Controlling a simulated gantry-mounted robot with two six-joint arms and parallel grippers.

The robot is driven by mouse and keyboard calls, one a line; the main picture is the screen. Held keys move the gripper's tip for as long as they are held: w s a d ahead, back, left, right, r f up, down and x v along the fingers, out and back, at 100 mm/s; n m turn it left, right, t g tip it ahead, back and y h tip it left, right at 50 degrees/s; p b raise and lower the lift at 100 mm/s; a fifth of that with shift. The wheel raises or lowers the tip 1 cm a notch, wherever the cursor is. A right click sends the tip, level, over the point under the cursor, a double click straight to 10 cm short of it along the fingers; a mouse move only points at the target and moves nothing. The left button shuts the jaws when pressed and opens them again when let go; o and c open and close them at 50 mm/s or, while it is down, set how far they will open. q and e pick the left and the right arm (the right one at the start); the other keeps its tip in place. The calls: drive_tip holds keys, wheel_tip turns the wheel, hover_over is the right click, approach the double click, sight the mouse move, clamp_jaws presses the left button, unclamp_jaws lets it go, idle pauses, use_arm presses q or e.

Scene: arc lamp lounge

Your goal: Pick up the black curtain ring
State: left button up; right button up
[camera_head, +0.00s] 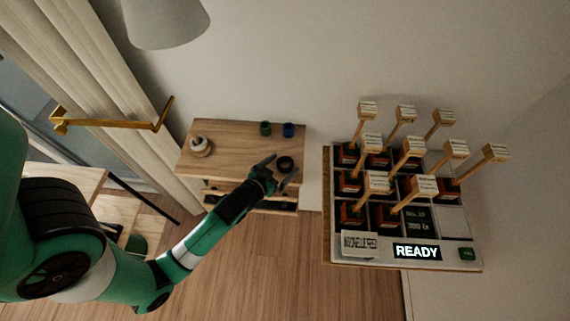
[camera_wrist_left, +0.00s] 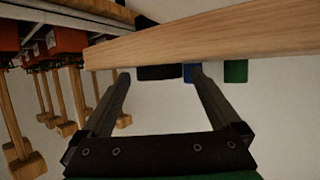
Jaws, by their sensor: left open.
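The black curtain ring (camera_head: 286,162) lies near the front right of the small wooden cabinet top (camera_head: 232,135). In the left wrist view the ring is a dark shape (camera_wrist_left: 160,73) at the wooden edge, between my fingertips in the picture. My left gripper (camera_head: 281,167) is open, with its fingers pointing toward the ring, one on each side in the head view. I cannot tell whether a finger touches the ring. The fingers also show in the left wrist view (camera_wrist_left: 160,78) with nothing held. My right gripper is not in view.
A green cup (camera_head: 265,128) and a blue cup (camera_head: 288,130) stand behind the ring. A small white-topped object (camera_head: 199,146) sits at the cabinet's left. A panel reading READY (camera_head: 417,252), with several wooden-handled pieces, stands to the right. A brass rod (camera_head: 112,124) is at left.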

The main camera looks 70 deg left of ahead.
sight(282, 159)
use_arm(q)
drive_tip(key=c, duration=1.4)
drive_tip(key=shift+r, duration=0.55)
wheel_tip(282, 159, up, 3)
drive_tip(key=shift+f+p, duration=0.1)
drive_tip(key=shift+p, duration=0.8)
drive_tip(key=shift+w+a+r+p+v, duration=0.15)
drive_tip(key=shift+r+p+v, duration=0.35)
drive_tip(key=shift+v, duration=2.25)
drive_tip(key=shift+w+a+r+p+v, duration=0.15)
drive_tip(key=shift+r+p+v, duration=0.4)
drive_tip(key=shift+v, duration=2.25)
drive_tip(key=shift+w+d+r+p+v, duration=0.2)
drive_tip(key=shift+p+v, duration=0.45)
drive_tip(key=shift+v, duration=2.1)
drive_tip(key=shift+w+a+r, duration=0.1)
